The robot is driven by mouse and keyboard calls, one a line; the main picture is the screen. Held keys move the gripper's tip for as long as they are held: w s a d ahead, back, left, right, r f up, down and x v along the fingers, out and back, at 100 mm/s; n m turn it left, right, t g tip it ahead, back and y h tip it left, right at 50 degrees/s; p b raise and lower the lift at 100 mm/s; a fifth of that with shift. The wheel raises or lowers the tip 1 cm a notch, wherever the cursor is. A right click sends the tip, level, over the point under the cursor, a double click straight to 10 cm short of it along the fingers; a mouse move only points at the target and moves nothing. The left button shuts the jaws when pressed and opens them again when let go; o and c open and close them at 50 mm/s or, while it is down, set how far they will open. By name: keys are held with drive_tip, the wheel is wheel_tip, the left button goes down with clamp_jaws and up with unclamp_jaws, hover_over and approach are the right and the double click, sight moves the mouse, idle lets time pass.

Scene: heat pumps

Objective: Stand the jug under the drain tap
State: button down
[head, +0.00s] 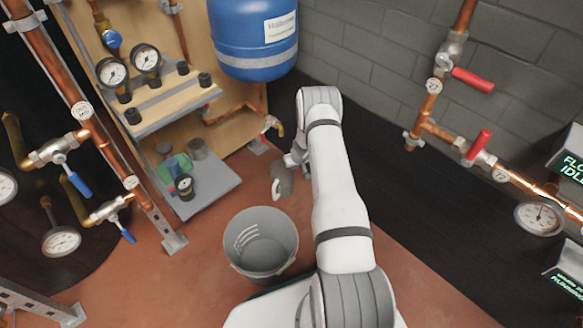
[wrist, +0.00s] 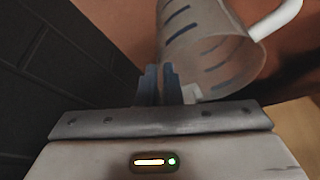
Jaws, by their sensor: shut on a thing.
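The jug (head: 285,180) is grey and see-through, with a white handle on its left in the head view. In the wrist view the jug (wrist: 205,48) shows dark blue marks on its wall. My gripper (head: 291,160) is shut on the jug's wall, and the fingers (wrist: 160,85) meet its near side in the wrist view. The drain tap (head: 274,125) is a small brass spout at the lower right of the wooden board. The jug is in front of the tap, not directly below it in the picture. I cannot tell whether it touches the floor.
A grey bucket (head: 262,243) stands on the red floor in front of the jug. A low grey shelf (head: 205,190) with small items is to the left. A blue tank (head: 254,40) hangs above. A dark wall (head: 400,60) with copper pipes is on the right.

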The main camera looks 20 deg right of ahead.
drive_tip(key=c, duration=1.6)
unclamp_jaws()
drive_tip(key=shift+r+p, duration=0.15)
drive_tip(key=shift+p, duration=0.15)
drive_tip(key=shift+r, duration=0.2)
drive_tip(key=v, duration=1.1)
drive_tip(key=s+a+r+y, duration=0.1)
drive_tip(key=s+a+r, duration=0.1)
drive_tip(key=a+r, duration=0.5)
drive_tip(key=s+a+r+n+y, duration=0.1)
drive_tip(key=s+a+r, duration=0.15)
drive_tip(key=r, duration=0.75)
drive_tip(key=s+a+r+y, duration=0.1)
drive_tip(key=s+a+r, duration=0.25)
drive_tip(key=r, duration=0.55)
drive_tip(key=s+a+r+g+h, duration=0.1)
drive_tip(key=s+r, duration=0.3)
drive_tip(key=s, duration=0.5)
drive_tip(key=s+a+r+g+h, duration=0.1)
drive_tip(key=s+r, duration=0.3)
drive_tip(key=s, duration=0.5)
drive_tip(key=s+a+r+m+g+h, duration=0.1)
drive_tip(key=s+r, duration=0.3)
drive_tip(key=s, duration=0.5)
drive_tip(key=shift+a, duration=0.8)
